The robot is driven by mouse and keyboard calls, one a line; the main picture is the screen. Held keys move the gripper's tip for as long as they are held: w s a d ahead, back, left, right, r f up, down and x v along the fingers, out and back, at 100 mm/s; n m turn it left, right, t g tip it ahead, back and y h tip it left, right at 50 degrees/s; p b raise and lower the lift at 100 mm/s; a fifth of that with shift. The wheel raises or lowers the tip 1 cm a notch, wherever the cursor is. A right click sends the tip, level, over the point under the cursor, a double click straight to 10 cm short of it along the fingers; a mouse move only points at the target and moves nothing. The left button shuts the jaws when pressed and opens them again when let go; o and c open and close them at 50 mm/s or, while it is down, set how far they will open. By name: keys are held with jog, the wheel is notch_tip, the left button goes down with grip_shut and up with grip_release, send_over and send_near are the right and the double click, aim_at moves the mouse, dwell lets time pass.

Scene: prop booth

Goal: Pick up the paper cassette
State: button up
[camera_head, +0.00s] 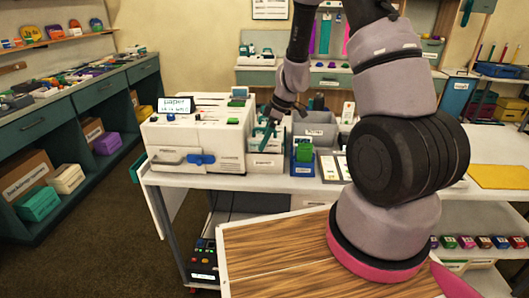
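My gripper (268,136) points down at the white cart, just right of the white machine (215,135). Its teal fingers reach into or just over a white labelled holder (264,165). I cannot tell whether they are apart or closed on anything. No item can be identified for certain as the paper cassette. The white machine has a small lit display, a blue handle (201,160) on its front and a slot-like drawer front (166,156) at lower left.
A blue bin (302,168) with a green item and grey bins (316,131) stand close to the right of my gripper. The cart top (240,183) is bare along its front edge. A yellow sheet (498,177) lies far right. Shelves line the left wall.

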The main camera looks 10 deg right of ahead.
grip_shut()
dwell(1.3)
